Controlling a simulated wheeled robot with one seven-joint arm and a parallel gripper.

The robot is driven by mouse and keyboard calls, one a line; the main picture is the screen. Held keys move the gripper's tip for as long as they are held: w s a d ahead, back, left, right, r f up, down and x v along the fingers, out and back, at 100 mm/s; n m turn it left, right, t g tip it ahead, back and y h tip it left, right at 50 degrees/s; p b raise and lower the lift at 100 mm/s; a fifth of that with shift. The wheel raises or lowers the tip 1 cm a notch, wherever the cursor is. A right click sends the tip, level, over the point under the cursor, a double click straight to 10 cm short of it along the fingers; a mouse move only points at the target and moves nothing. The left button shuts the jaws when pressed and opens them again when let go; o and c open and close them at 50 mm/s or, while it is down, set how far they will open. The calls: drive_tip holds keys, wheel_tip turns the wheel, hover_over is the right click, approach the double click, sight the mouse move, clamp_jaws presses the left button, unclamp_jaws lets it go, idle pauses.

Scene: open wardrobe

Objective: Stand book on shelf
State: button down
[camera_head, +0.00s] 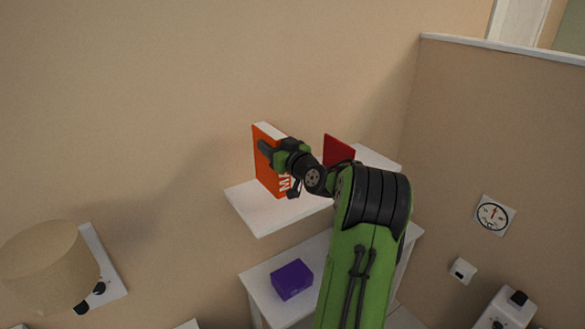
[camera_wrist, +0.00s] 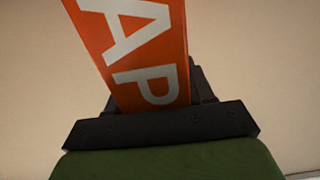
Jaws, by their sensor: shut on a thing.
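An orange book (camera_head: 263,171) with white lettering stands upright at the left part of the white wall shelf (camera_head: 262,220). My gripper (camera_head: 268,153) is shut on the orange book near its upper part. In the wrist view the orange book (camera_wrist: 140,45) rises from between the dark jaws (camera_wrist: 160,120), its large white letters facing the camera. The book's lower end looks to be at or just above the shelf; I cannot tell if it touches. My arm hides part of the book and the shelf's middle.
A red book or panel (camera_head: 338,151) stands on the shelf to the right, partly behind my arm. Below is a white table (camera_head: 262,283) with a purple box (camera_head: 292,279). A beige lampshade (camera_head: 48,265) is at the lower left. A partition wall (camera_head: 480,130) bounds the right side.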

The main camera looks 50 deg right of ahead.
wheel_tip(320, 180, down, 6)
drive_tip(key=shift+w+d+f, duration=0.1)
drive_tip(key=shift+w+f, duration=0.05)
drive_tip(key=shift+s, duration=0.2)
drive_tip(key=c, duration=0.9)
unclamp_jaws()
drive_tip(key=shift+f, duration=0.15)
drive_tip(key=o, duration=0.5)
